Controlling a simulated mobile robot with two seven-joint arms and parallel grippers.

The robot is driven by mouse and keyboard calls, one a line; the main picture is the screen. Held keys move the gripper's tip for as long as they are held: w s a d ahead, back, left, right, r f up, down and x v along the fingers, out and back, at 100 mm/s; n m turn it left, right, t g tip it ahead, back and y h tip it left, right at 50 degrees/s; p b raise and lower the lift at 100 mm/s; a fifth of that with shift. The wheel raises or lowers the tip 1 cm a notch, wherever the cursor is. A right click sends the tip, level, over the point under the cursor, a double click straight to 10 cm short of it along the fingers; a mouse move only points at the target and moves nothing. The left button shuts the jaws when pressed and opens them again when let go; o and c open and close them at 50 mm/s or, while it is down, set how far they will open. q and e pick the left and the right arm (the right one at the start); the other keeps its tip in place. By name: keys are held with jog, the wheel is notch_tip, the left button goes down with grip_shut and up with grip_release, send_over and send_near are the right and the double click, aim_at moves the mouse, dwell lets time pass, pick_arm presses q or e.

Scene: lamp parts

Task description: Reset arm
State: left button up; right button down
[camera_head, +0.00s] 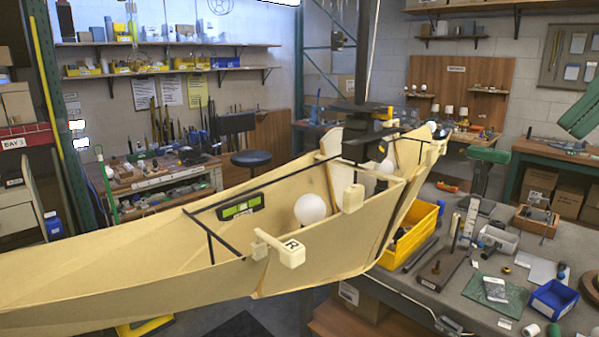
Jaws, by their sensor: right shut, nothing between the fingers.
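A large cream, boat-shaped shell with dark edge strips (130,260) runs from the lower left to the middle. A white round bulb (310,208) shows at its inner wall. A dark upright with a yellow plate (365,112) stands at the shell's far end. My right gripper is shut and empty, but its fingertips do not stand out clearly here. My left gripper is not seen.
The right workbench (455,300) carries a yellow bin (412,238), a blue bin (552,299), a green mat (495,295) and several small tools. A dark stool (251,159) stands behind the shell. A green part (580,112) reaches in at the right edge.

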jog(key=w+a+f+n+t, duration=0.1)
jog(key=w+f+n, duration=0.2)
jog(key=w+f, duration=1.75)
jog(key=w+d+f+n+t+h, duration=0.1)
jog(key=w+d+f+n, duration=0.1)
jog(key=f, duration=1)
jog(key=w+d+f+n+t+h, duration=0.1)
jog(key=f+n, duration=0.2)
jog(key=f, duration=0.9)
jog(key=s+d+f+n+t+h, duration=0.1)
jog(key=s+d+f+n, duration=0.25)
jog(key=s+f, duration=0.6)
jog(key=s+d+f+n+h, duration=0.1)
jog(key=s+d+f+n, duration=0.35)
jog(key=f, duration=0.75)
jog(key=s+f+n, duration=0.3)
jog(key=s+n, duration=0.3)
jog(key=s, duration=0.6)
jog(key=s+a+f+m+t+y, duration=0.1)
jog(key=a+m, duration=0.8)
jog(key=a, duration=1.1)
jog(key=shift+s+f+y, duration=0.25)
jog(key=shift+f+y, duration=0.2)
jog(key=shift+y, duration=0.05)
